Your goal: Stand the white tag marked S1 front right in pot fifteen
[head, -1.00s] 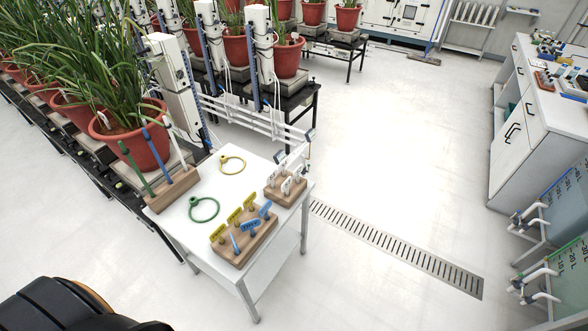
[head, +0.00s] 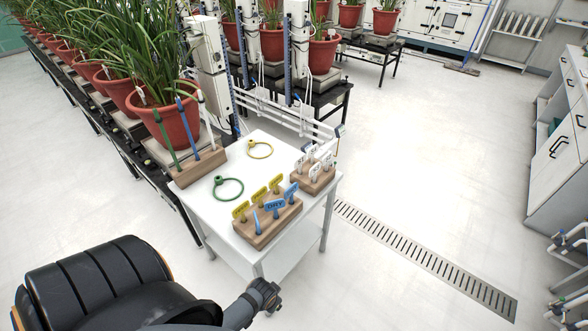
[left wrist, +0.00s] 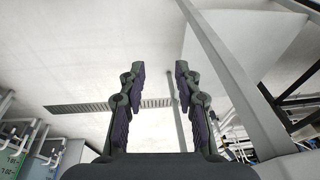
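Several small white tags (head: 311,161) stand in a wooden block (head: 311,181) at the right back of the white table; their markings are too small to read. The nearest red pot (head: 172,122) holds tall green leaves and stands at the left beyond the table. I cannot read any pot number. My left gripper (head: 268,293) is at the bottom, in front of the table and away from the tags. In the left wrist view its two fingers (left wrist: 158,90) are spread with nothing between them. My right gripper is not in view.
The white table (head: 212,204) also holds a block with yellow and blue tags (head: 265,222), a green ring (head: 229,188), a yellow ring (head: 260,149) and a block with upright sticks (head: 202,168). Open floor with a drain grate (head: 425,258) lies to the right.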

